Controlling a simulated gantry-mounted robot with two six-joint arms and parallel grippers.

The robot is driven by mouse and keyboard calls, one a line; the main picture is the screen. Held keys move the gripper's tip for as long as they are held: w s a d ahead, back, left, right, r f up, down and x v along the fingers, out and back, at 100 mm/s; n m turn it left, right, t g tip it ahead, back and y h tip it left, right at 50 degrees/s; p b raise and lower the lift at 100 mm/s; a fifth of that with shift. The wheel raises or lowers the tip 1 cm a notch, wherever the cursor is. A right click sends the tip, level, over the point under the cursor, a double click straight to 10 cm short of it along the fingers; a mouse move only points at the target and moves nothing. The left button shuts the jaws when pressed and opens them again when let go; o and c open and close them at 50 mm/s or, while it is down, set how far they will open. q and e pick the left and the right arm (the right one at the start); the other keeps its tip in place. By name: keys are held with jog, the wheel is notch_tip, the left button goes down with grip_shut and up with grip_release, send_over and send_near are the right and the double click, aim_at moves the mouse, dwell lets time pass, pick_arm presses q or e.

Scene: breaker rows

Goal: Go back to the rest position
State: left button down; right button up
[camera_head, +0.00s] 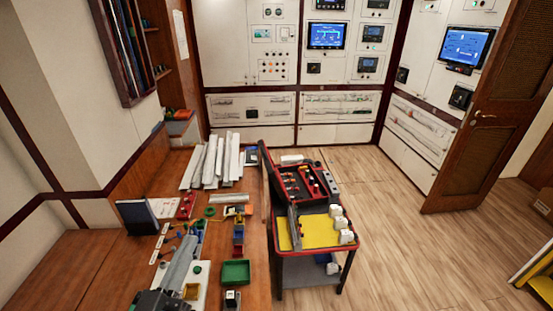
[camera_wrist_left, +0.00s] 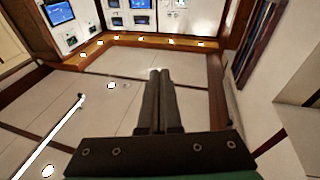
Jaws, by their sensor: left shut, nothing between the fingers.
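My left gripper (camera_head: 192,243) comes up from the bottom left of the head view, over the wooden workbench (camera_head: 255,285). In the left wrist view the two dark fingers of the left gripper (camera_wrist_left: 160,73) lie side by side, shut with nothing between them, and point away from the camera toward the pale panels of the room. My right gripper does not show in either view.
Around the left arm the bench holds a green tray (camera_head: 235,272), a dark blue binder (camera_head: 136,216) and several pale grey strips (camera_head: 212,160). A cart with a yellow top (camera_head: 313,233) stands to the right. The floor beyond is clear up to the open door (camera_head: 490,130).

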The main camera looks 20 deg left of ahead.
pick_arm(q)
jog(key=s+d+r+m+t+h, duration=0.1)
jog(key=s+d+r+t+h, duration=0.1)
jog(key=r, duration=1.4)
jog(key=s+d+r+m+t+h+p, duration=0.1)
jog(key=s+d+r+m+t+h, duration=0.1)
jog(key=r, duration=1.5)
jog(key=s+d+t+h, duration=0.1)
jog(key=s+d+t, duration=0.1)
jog(key=d+t, duration=0.1)
jog(key=shift+s+d+t, duration=0.25)
jog(key=shift+t, duration=0.05)
